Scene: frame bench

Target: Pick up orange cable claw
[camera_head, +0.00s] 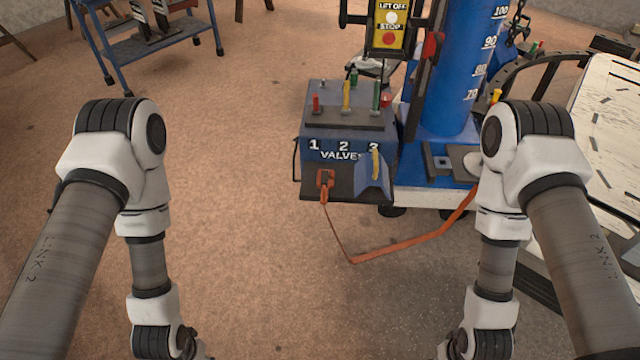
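An orange cable claw (325,181) sits on the dark front ledge of the blue valve box (343,137). An orange strap or cable (410,243) runs from it down to the floor and up again to the right, toward the blue column's base. Both my arms show at the left and right sides and reach down to the bottom edge. Neither gripper is in the picture, and nothing of mine touches the claw.
A blue column (455,65) with white numbers stands behind the valve box. A yellow panel (390,25) hangs beside it. A blue cart (150,45) stands at the back left. A white marked board (610,125) is at the right. The brown floor (230,200) is clear left of the box.

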